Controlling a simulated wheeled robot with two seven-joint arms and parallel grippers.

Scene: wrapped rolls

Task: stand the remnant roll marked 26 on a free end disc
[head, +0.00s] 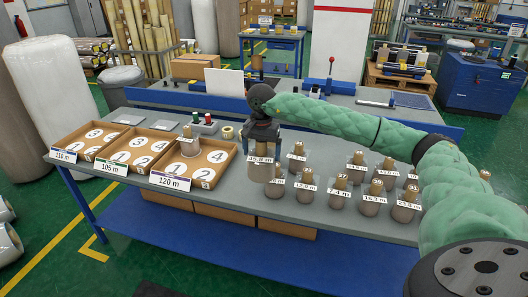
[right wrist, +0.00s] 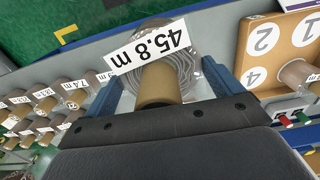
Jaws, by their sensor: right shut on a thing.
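My right gripper (head: 262,140) is shut on the core of a wrapped roll (head: 262,172) labelled 45.8 m, above the table's middle. In the right wrist view the gripper (right wrist: 165,88) has its blue fingers either side of the brown core; the label (right wrist: 150,48) shows clearly. The roll looks upright; whether it clears the table I cannot tell. No label that I can read says 26. The 120 m tray (head: 182,184) has discs 1, 2 and 4 (head: 217,157) bare, and a roll (head: 190,146) stands at its back left. My left gripper is not in view.
Trays labelled 105 m (head: 112,168) and 110 m (head: 64,154) stand further left, with bare numbered discs. Several labelled rolls, such as the 7.4 m roll (head: 338,198), stand close together right of the gripper. A tape ring (head: 227,132) lies behind the 120 m tray.

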